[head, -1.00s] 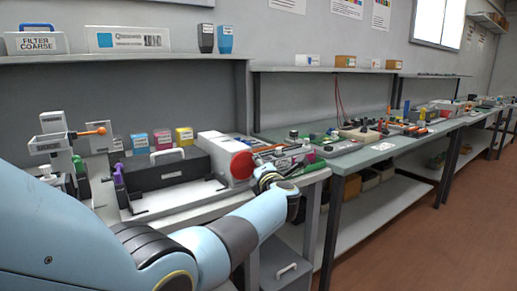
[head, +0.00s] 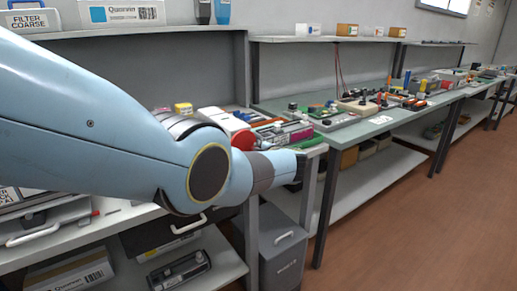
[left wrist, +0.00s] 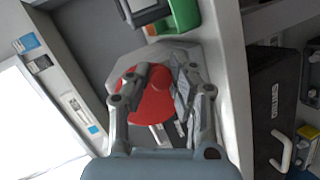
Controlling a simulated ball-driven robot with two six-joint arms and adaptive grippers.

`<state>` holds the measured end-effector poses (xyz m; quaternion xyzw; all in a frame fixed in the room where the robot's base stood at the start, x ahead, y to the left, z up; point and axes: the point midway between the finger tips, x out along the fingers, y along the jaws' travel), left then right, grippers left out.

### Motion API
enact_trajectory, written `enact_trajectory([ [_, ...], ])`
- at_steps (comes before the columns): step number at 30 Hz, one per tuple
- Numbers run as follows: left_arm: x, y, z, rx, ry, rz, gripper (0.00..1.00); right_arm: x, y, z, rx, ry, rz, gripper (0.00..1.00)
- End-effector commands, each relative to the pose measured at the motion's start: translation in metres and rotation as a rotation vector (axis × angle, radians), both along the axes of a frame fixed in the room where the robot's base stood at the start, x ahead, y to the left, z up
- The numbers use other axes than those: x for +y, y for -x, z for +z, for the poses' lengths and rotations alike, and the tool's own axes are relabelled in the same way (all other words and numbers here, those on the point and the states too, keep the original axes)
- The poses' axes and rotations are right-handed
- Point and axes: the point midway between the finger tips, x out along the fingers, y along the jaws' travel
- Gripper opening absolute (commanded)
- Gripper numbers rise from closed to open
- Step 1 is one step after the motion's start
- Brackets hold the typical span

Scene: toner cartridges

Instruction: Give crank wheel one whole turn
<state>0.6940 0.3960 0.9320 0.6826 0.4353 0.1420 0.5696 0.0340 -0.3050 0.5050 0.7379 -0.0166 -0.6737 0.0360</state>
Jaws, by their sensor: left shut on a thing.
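The red crank wheel (head: 243,140) shows only in part in the head view, at the end of a white housing, behind my left arm. In the left wrist view the red wheel face (left wrist: 158,100) lies between the fingers of my left gripper (left wrist: 166,78). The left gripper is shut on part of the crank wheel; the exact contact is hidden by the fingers. In the head view my left forearm covers most of the machine, and the fingers cannot be made out. My right gripper is in neither view.
A grey bin (head: 283,250) stands under the bench end. A green block (left wrist: 184,15) lies near the wheel in the wrist view. A second bench (head: 375,128) to the right carries many small parts. Open floor (head: 400,220) is at the right.

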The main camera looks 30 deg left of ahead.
Motion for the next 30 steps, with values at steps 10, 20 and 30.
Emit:
enact_trajectory([
  [10, -0.0011, 0.0011, -0.003, 0.082, -0.031, -0.003, 0.0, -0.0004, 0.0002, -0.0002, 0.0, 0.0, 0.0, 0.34],
  [20, -0.0011, 0.0013, -0.0034, 0.087, -0.033, -0.003, 0.0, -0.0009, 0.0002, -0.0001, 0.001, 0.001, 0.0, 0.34],
  [30, -0.0003, 0.0014, -0.0032, 0.087, -0.034, -0.001, 0.46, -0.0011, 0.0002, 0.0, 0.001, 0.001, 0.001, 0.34],
])
